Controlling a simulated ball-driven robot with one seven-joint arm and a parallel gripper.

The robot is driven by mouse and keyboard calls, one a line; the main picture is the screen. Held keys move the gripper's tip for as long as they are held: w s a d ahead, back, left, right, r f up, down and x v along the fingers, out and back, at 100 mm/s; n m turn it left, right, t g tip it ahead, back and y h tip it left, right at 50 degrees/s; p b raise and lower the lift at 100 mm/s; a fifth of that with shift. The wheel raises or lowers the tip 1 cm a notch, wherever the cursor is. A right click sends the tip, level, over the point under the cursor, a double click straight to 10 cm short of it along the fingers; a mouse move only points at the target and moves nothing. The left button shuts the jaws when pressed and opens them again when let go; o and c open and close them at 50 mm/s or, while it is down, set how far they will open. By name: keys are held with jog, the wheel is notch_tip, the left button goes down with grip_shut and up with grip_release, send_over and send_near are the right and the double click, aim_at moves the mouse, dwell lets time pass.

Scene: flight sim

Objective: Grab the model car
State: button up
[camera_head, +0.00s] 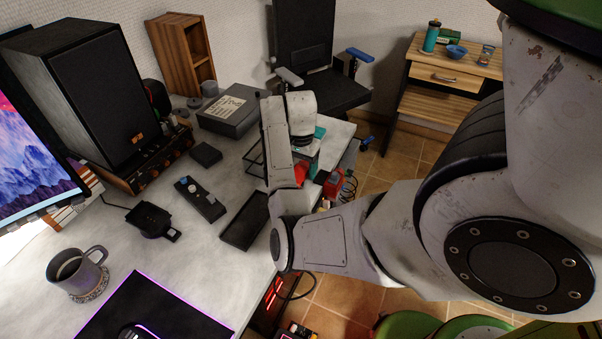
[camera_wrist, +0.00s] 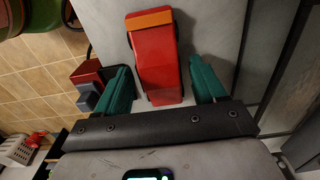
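The model car (camera_wrist: 155,60) is red with an orange band and dark wheels. In the wrist view it lies between the two green fingers of my gripper (camera_wrist: 162,68), which are apart on either side of it. A small gap shows on the right side; on the left the finger is very close, and I cannot tell if it touches. In the head view a red part of the car (camera_head: 301,173) shows at the table's right edge, mostly hidden by my arm. My gripper (camera_head: 317,150) is over it there, with only bits of green visible.
A red and grey object (camera_wrist: 88,82) stands just beside the left finger in the wrist view. On the table (camera_head: 150,225) are a black tray (camera_head: 245,220), a control box (camera_head: 200,199), a mug (camera_head: 76,272) and a speaker (camera_head: 85,90). A wooden side table (camera_head: 440,104) stands at the back right.

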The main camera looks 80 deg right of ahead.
jog(key=c, duration=1)
jog(key=shift+r, duration=0.15)
